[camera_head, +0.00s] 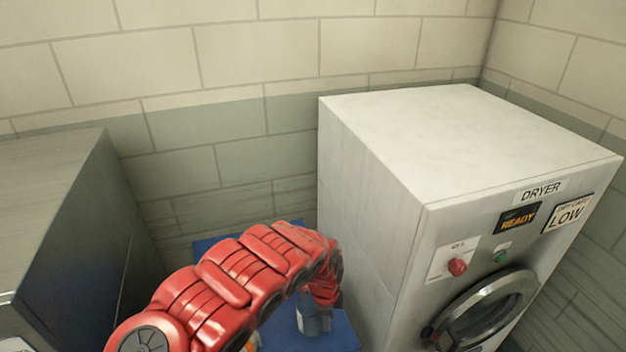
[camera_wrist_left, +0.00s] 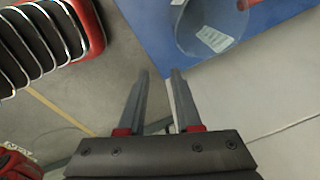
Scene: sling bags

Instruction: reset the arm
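My left arm (camera_head: 235,280) is red and reaches in from the bottom left of the head view, bent down over a blue surface (camera_head: 345,335) beside the dryer. In the left wrist view, my left gripper (camera_wrist_left: 160,73) has its two grey fingers apart, with nothing between them. In the head view its fingers cannot be made out clearly. My right gripper is in neither view.
The white dryer (camera_head: 400,150) stands close to the right of my arm. A dark grey cabinet (camera_head: 60,190) is on the left, and a block wall (camera_head: 200,60) is behind. In the wrist view, a grey round container (camera_wrist_left: 210,28) with a white label is on the blue surface.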

